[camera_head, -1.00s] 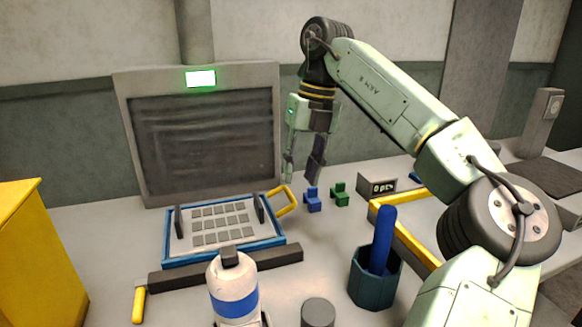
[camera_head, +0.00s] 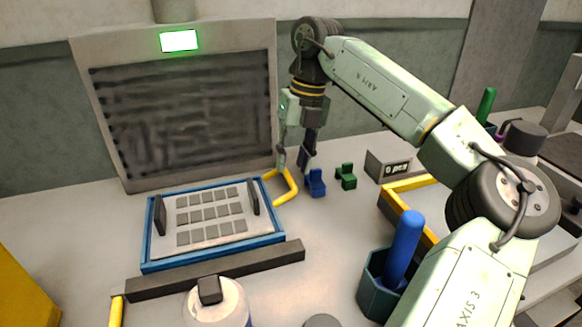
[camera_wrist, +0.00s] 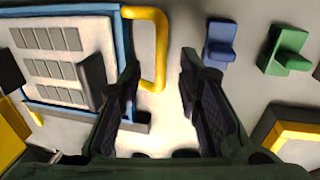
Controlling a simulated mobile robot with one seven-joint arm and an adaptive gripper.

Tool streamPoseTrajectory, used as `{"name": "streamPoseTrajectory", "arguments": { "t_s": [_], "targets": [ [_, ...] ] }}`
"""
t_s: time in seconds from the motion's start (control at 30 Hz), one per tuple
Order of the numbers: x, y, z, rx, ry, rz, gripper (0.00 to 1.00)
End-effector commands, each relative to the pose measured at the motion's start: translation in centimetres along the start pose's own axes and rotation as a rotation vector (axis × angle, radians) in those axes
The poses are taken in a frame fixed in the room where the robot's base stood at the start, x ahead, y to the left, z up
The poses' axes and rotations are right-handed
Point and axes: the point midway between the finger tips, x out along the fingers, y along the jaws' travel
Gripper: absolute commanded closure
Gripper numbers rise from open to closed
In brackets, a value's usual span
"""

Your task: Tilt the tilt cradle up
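The tilt cradle (camera_head: 150,258) is a blue-framed tray with a light plate of grey square dies (camera_head: 210,212), lying about flat in front of the dark panel. A yellow bent handle (camera_head: 290,187) sticks out from its right side. My gripper (camera_head: 293,168) is open and empty, pointing down just above the handle's far part. In the wrist view, my gripper (camera_wrist: 158,75) has its fingers spread, with the yellow handle (camera_wrist: 161,50) between them, nearer the left finger. I cannot tell the height gap to the handle.
A blue block (camera_head: 316,184) and a green block (camera_head: 346,177) stand right of the handle. A counter display (camera_head: 389,167) and a yellow-edged tray (camera_head: 408,183) lie farther right. A dark bar (camera_head: 215,272), a white bottle (camera_head: 217,305) and a blue-green cup (camera_head: 377,288) are in front.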

Motion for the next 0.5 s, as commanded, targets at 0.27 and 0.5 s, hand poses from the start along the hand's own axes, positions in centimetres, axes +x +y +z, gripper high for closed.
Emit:
{"name": "streamPoseTrajectory", "arguments": {
  "t_s": [0.27,0.5],
  "targets": [
    [2.6,0.0,0.0,0.001,-0.001,0.0,0.69],
    [2.8,0.0,0.0,0.001,-0.001,-0.001,0.69]
  ]
}}
